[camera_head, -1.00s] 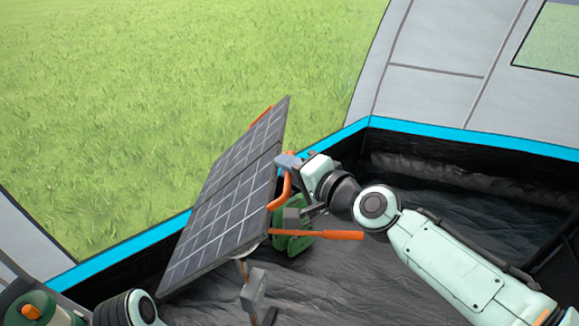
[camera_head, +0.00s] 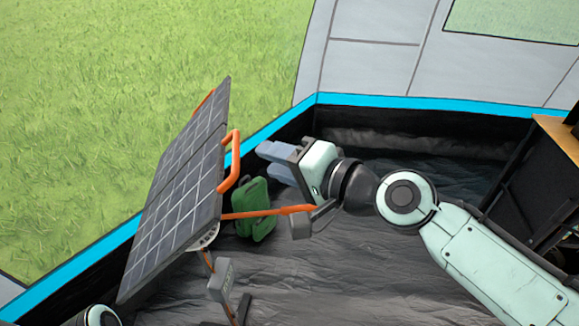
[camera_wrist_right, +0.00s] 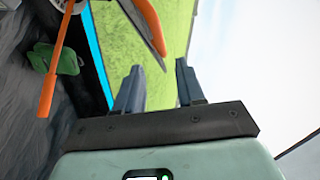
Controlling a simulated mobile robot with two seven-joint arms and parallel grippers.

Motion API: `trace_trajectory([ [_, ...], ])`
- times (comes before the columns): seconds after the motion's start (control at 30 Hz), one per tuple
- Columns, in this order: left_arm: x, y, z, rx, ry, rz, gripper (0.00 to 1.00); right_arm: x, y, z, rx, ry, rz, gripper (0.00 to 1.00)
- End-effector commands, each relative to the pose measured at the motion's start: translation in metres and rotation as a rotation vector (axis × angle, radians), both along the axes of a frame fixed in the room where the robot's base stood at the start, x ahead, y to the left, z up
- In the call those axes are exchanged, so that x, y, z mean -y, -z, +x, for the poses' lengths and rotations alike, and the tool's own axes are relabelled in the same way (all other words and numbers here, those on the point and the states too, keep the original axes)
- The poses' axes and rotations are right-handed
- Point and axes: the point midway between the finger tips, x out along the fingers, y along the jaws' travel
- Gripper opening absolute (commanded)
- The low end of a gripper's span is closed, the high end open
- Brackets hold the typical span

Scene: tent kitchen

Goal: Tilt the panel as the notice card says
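The dark gridded panel (camera_head: 178,190) stands steeply tilted on its stand at the left of the head view. An orange U-shaped handle (camera_head: 231,162) is on its near edge; an orange bar, likely this handle, shows in the wrist view (camera_wrist_right: 150,28). An orange lever (camera_head: 262,213) reaches right from the panel's pivot and shows in the wrist view (camera_wrist_right: 50,82). My right gripper (camera_head: 268,159) is open and empty, to the right of the handle and apart from it; its two fingers show spread in the wrist view (camera_wrist_right: 156,88). No notice card is visible. My left gripper is out of view.
A green case (camera_head: 251,208) stands on the dark floor behind the lever. A grey box (camera_head: 221,281) sits on the stand's post. The blue-edged tent wall (camera_head: 400,102) runs behind; a dark shelf with a wooden top (camera_head: 558,140) is at right.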

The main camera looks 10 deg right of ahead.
Motion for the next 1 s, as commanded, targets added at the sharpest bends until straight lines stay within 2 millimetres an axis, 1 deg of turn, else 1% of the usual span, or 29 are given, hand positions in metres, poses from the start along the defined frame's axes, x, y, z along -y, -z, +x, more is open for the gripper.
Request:
trace_trajectory([
  [0.03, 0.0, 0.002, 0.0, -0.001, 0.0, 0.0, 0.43, 0.006, -0.002, -0.006, 0.003, 0.003, 0.001, 0.39],
  [0.1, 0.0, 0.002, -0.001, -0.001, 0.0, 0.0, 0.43, 0.011, -0.004, -0.012, 0.001, 0.002, 0.001, 0.39],
  [0.27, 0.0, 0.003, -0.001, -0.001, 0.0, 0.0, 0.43, 0.017, -0.006, -0.02, -0.001, 0.0, 0.0, 0.39],
  [0.7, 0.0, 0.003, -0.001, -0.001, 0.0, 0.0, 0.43, 0.017, -0.006, -0.02, -0.001, 0.0, 0.0, 0.39],
  [0.77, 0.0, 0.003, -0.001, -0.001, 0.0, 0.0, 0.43, 0.017, -0.003, -0.018, -0.006, 0.002, -0.005, 0.39],
  [0.87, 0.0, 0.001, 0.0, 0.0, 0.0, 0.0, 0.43, 0.017, 0.019, -0.005, -0.037, 0.014, -0.034, 0.39],
  [0.97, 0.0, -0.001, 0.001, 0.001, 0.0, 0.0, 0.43, 0.018, 0.068, 0.018, -0.101, 0.036, -0.1, 0.39],
  [1.0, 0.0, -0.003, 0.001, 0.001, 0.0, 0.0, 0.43, 0.019, 0.095, 0.028, -0.134, 0.043, -0.136, 0.39],
])
